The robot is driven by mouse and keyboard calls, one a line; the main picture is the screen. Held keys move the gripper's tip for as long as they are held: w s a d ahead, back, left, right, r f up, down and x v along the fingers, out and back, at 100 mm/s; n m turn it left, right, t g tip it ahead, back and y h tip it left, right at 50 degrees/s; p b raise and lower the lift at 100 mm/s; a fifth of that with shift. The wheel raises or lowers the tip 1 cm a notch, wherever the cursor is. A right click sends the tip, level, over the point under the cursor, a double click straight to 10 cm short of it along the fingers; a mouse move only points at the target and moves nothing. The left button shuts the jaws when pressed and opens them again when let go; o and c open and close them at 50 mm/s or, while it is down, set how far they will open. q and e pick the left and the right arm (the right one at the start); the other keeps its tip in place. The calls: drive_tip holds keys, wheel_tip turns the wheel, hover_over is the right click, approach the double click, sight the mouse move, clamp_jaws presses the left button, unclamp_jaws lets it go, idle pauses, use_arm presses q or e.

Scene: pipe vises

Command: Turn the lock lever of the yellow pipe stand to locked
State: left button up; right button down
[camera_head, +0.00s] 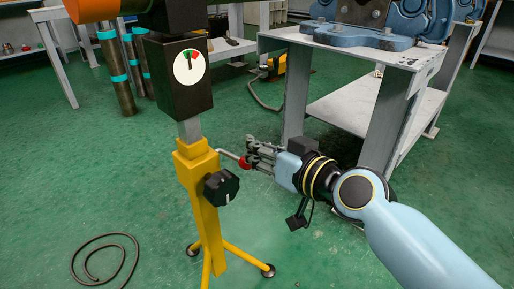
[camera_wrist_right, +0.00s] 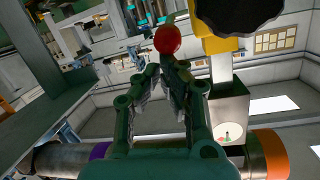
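The yellow pipe stand (camera_head: 205,195) stands upright on tripod legs left of centre in the head view. A black knob (camera_head: 222,187) is on its side. A thin grey lever with a red ball end (camera_head: 244,162) sticks out to the right from it. The red ball also shows in the right wrist view (camera_wrist_right: 167,40). My right gripper (camera_head: 258,158) is at the ball, coming from the right. In the wrist view its fingers are slightly apart, with the ball at their tips; I cannot tell whether they touch it. My left gripper is not in view.
Above the stand is a dark box with a red-and-green dial (camera_head: 189,66). A grey workbench (camera_head: 300,95) stands behind my right arm, carrying blue vise parts (camera_head: 350,36). A loose cable (camera_head: 105,250) lies on the green floor at front left.

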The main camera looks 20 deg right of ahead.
drive_tip(key=shift+s+f, duration=0.15)
drive_tip(key=shift+f, duration=0.2)
